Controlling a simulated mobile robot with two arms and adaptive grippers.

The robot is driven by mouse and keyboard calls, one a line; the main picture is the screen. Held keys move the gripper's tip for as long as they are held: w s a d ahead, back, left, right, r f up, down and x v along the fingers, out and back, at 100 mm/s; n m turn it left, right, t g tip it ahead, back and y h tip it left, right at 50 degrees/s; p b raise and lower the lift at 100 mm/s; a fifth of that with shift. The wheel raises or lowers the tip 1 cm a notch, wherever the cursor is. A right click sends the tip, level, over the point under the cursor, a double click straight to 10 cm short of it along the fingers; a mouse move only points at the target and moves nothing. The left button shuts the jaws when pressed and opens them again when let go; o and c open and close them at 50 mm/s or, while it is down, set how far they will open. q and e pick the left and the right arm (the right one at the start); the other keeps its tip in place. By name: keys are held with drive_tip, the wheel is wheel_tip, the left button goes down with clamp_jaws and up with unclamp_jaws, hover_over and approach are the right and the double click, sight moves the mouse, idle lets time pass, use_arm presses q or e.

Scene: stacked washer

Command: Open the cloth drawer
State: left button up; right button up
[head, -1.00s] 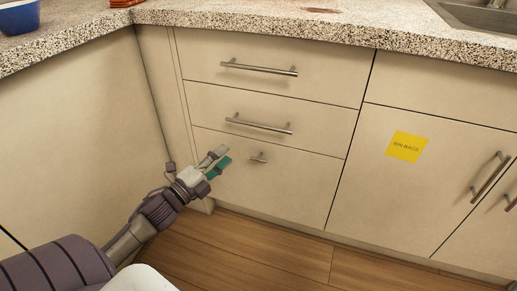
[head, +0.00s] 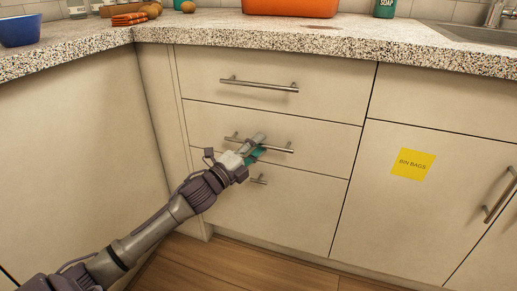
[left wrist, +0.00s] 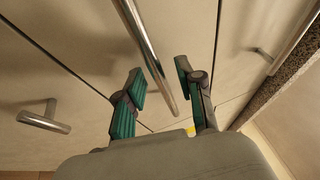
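A stack of three cream drawers stands under the counter; none carries a readable label, so I cannot tell which is the cloth drawer. All look closed. My left gripper (head: 260,147) is at the middle drawer (head: 325,135), right at its metal bar handle (head: 284,149). In the left wrist view my left gripper (left wrist: 160,78) is open, and the middle handle (left wrist: 148,50) runs between its two green-padded fingers without being clamped. The top drawer has a long bar handle (head: 260,86). The bottom drawer has a short handle (head: 259,181), partly hidden by my gripper. My right gripper is out of view.
A speckled countertop (head: 300,33) overhangs the drawers. A cabinet door with a yellow "BIN BAGS" note (head: 412,165) stands to the right. A plain side panel (head: 75,150) closes the corner on the left. The wooden floor (head: 240,262) in front is clear.

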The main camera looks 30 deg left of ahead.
use_arm(q)
drive_tip(key=shift+w, duration=0.3)
drive_tip(key=shift+c, duration=0.3)
clamp_jaws()
